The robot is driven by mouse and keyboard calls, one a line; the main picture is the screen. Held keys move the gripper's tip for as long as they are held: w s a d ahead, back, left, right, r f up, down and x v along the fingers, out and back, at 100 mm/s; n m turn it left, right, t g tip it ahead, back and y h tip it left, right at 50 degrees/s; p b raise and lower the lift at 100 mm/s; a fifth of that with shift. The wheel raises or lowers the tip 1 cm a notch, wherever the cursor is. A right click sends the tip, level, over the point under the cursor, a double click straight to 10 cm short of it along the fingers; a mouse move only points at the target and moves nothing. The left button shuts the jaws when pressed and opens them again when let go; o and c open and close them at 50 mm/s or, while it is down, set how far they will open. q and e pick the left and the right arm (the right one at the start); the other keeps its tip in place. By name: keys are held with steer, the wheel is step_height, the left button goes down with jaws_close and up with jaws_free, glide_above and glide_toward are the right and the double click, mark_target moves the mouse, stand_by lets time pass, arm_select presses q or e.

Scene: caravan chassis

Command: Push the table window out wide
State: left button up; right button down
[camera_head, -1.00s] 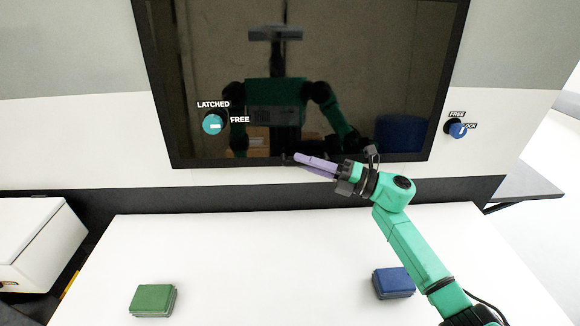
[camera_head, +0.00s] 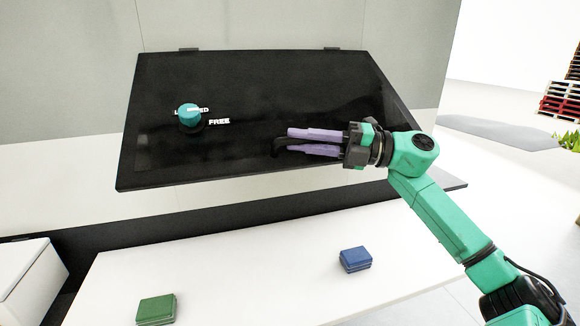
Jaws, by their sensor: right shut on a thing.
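The table window (camera_head: 240,90) is a dark, glossy panel hung from two hinges along its top edge. Its lower edge stands tilted out from the wall toward me. A teal knob (camera_head: 189,111) sits on its left part, beside the label FREE and partly covering another label. My right gripper (camera_head: 285,141) reaches in from the right with purple fingers, shut on a small black handle (camera_head: 277,149) near the window's lower edge. The fingers hide part of the handle. My left gripper is not in view.
A white table (camera_head: 250,265) stands below the window, with a green box (camera_head: 155,309) at front left and a blue box (camera_head: 355,259) at right. A white cabinet (camera_head: 25,275) is at far left. Stacked pallets (camera_head: 562,98) stand at far right.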

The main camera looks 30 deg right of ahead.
steer(key=shift+m+h, duration=0.4)
steer(key=shift+m, duration=0.4)
steer(key=shift+s+a+r, duration=0.1)
steer(key=shift+s+r, duration=0.15)
steer(key=shift+r, duration=0.5)
steer(key=shift+s+d+r, duration=0.1)
steer(key=shift+s+r, duration=0.2)
steer(key=shift+r, duration=0.5)
steer(key=shift+s+a+r, duration=0.1)
steer(key=shift+s+r, duration=0.15)
steer(key=shift+r, duration=0.5)
steer(key=c, duration=0.8)
jaws_free()
steer(key=shift+w, duration=0.1)
steer(key=b+v, duration=0.6)
steer(key=v, duration=0.8)
steer(key=shift+d+f+b, duration=0.15)
steer(key=shift+d+b, duration=0.25)
